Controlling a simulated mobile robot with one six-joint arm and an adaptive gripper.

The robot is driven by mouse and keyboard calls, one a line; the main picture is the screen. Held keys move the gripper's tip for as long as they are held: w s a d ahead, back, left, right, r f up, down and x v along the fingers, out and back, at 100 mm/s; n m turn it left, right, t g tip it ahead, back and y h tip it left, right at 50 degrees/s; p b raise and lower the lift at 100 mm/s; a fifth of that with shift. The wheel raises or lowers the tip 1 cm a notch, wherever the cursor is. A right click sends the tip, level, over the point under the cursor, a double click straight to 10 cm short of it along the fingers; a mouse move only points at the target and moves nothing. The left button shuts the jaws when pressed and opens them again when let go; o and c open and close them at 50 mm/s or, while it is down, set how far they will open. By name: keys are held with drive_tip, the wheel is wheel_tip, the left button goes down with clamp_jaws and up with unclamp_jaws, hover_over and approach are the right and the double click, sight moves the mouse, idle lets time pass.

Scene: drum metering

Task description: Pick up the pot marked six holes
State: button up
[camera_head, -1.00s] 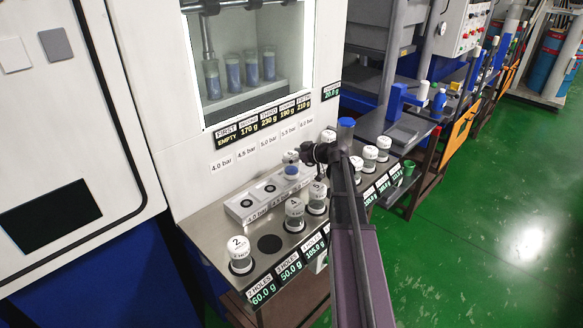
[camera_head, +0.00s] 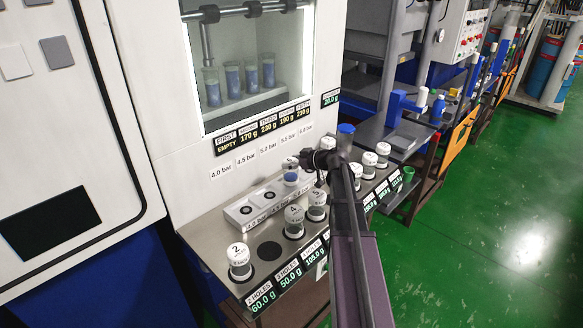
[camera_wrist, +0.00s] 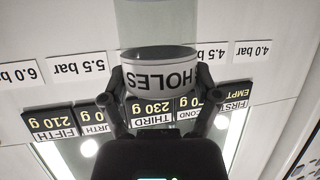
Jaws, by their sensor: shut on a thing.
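My gripper (camera_wrist: 163,95) is shut on a pot (camera_wrist: 160,83) by its white lid band, which reads "HOLES" upside down in the wrist view. The number on that band is not readable there. In the head view the held pot (camera_head: 290,177) has a white lid and blue contents, and is at the far end of the small white rack. I cannot tell whether it rests in the rack or hangs just above. Pots marked 2 (camera_head: 239,262) and 4 (camera_head: 294,222) stand on the steel shelf; another pot (camera_head: 316,207) is beside my arm.
The rack (camera_head: 248,218) shows two bare dark sockets. A dark round place (camera_head: 269,251) on the shelf is empty. More white-lidded pots (camera_head: 369,165) stand right of my arm. The cabinet wall with bar labels (camera_head: 243,164) is close behind the held pot.

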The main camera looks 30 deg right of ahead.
drive_tip(key=shift+r, duration=0.15)
wheel_tip(320, 180, up, 10)
drive_tip(key=p, duration=1)
idle(0.5)
drive_tip(key=shift+d, duration=0.1)
